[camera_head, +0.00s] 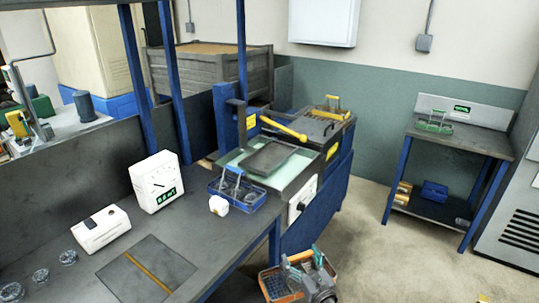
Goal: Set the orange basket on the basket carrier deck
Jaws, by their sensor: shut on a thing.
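The orange basket (268,284) is at the bottom edge of the view, low in front of the blue machine. Part of it is cut off or hidden behind my gripper. My gripper (303,263) is shut on the basket, seemingly at its handle; the exact grip is hard to make out. A dark flat plate (270,156), which looks like the basket carrier deck, sits over the pale green tank, beside a dark upright post. No basket stands on the plate. The gripper and basket are in front of and below the tank, apart from it.
A blue basket (240,192) and a small white object (219,205) stand on the grey bench (110,215) left of the tank. A yellow lever (283,127) lies behind the plate. A side table (460,145) with a green basket (434,123) stands right. Floor between is clear.

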